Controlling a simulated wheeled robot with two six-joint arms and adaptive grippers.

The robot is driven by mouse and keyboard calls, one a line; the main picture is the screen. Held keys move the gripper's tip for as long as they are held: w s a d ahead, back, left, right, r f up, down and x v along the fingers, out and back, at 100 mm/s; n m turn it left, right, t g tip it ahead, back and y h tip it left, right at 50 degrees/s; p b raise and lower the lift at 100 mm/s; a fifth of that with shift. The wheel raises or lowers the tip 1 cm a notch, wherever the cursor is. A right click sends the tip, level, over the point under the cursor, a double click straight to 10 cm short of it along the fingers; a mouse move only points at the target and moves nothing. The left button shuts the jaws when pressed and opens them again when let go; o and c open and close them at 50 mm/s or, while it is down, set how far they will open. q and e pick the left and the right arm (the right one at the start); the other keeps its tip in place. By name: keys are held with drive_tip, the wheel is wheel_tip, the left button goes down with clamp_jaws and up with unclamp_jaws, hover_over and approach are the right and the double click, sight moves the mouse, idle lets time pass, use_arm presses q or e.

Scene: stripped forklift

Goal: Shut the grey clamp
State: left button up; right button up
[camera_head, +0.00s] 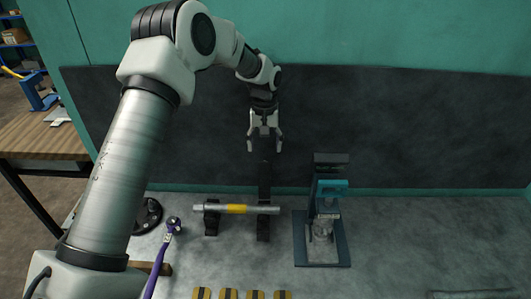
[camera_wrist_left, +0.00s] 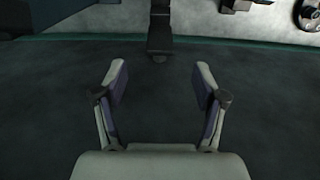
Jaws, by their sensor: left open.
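A dark grey upright arm (camera_head: 265,185) stands above the right-hand dark support under a metal rod with a yellow band. It looks like the grey clamp standing open, but its hinge is hard to make out. Its end also shows in the left wrist view (camera_wrist_left: 159,38), at the top between the fingers. My left gripper (camera_head: 265,147) is open and empty, pointing down just above the top of this arm. Its two spread fingers show in the left wrist view (camera_wrist_left: 160,90). I cannot tell whether it touches the arm. My right gripper is not in view.
The metal rod (camera_head: 236,209) lies across two dark supports. A blue-and-teal fixture (camera_head: 322,215) stands to the right. A purple-handled tool (camera_head: 165,250) and a black wheel (camera_head: 147,215) lie left. Yellow-black blocks (camera_head: 228,294) line the front. The floor at the right is mostly clear.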

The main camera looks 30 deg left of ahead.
sight(264, 173)
use_arm(q)
drive_tip(key=f, duration=0.1)
drive_tip(key=f+b, duration=0.1)
drive_tip(key=f, duration=0.1)
drive_tip(key=shift+w+a+f, duration=0.25)
drive_tip(key=shift+w, duration=0.15)
drive_tip(key=f+b, duration=0.1)
drive_tip(key=b, duration=0.1)
drive_tip(key=s+d+f+b, duration=0.1)
drive_tip(key=b, duration=0.1)
drive_tip(key=shift+s+f, duration=0.15)
drive_tip(key=shift+s, duration=0.1)
drive_tip(key=shift+f+b, duration=0.25)
drive_tip(key=shift+b, duration=0.2)
drive_tip(key=shift+w+a+f, duration=0.15)
drive_tip(key=shift+w+f, duration=0.05)
drive_tip(key=shift+f, duration=0.1)
wheel_tip(264, 173, down, 7)
drive_tip(key=shift+f+p, duration=0.1)
drive_tip(key=shift+p, duration=0.95)
drive_tip(key=shift+w+a+f, duration=0.1)
drive_tip(key=shift+f, duration=0.1)
drive_tip(key=shift+r, duration=0.15)
clamp_jaws()
drive_tip(key=shift+c, duration=2)
unclamp_jaws()
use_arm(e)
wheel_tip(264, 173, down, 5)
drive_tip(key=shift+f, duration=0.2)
